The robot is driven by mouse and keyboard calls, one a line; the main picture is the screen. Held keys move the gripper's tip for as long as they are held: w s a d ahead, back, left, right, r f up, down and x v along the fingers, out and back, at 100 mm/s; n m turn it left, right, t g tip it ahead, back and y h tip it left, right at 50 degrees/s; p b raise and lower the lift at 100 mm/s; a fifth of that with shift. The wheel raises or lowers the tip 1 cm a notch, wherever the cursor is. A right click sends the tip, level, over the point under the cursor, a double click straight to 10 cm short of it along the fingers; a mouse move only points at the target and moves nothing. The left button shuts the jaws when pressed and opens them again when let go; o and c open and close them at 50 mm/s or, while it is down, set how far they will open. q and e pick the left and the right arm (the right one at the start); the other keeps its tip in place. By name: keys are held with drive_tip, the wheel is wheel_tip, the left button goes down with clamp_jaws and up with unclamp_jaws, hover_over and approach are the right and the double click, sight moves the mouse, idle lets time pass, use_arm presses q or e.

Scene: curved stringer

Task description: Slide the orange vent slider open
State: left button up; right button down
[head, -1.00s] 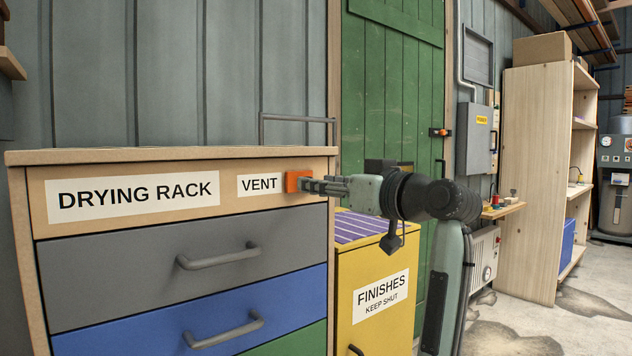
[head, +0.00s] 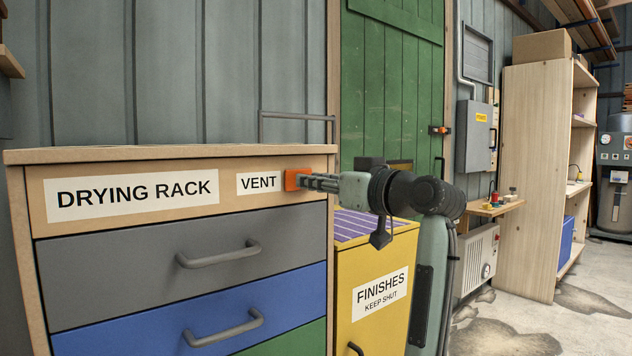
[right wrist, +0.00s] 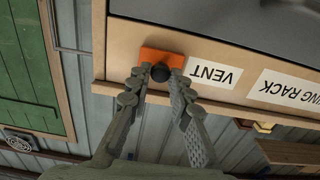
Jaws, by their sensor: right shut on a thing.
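The orange vent slider (head: 291,180) is on the top front panel of the drying rack, just right of the VENT label (head: 258,183). My right gripper (head: 306,182) reaches it from the right. In the right wrist view the orange slider (right wrist: 150,57) has a round black knob (right wrist: 160,72), and the fingertips of my right gripper (right wrist: 160,76) close on it from both sides. The fingers partly hide the slider in the head view. My left gripper is not in view.
The drying rack (head: 100,270) has grey, blue and green drawers with bar handles. A yellow FINISHES cabinet (head: 375,315) stands right of it, below my right arm. A green door (head: 390,90) is behind. Floor shows free at the right.

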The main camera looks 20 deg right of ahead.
drive_tip(key=d, duration=0.1)
drive_tip(key=w+d, duration=0.1)
drive_tip(key=d, duration=0.2)
drive_tip(key=shift+w+d+p, duration=0.3)
drive_tip(key=shift+d, duration=0.05)
drive_tip(key=c, duration=1.4)
unclamp_jaws()
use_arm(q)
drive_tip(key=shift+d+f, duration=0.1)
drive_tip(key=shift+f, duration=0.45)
use_arm(e)
drive_tip(key=shift+o, duration=0.2)
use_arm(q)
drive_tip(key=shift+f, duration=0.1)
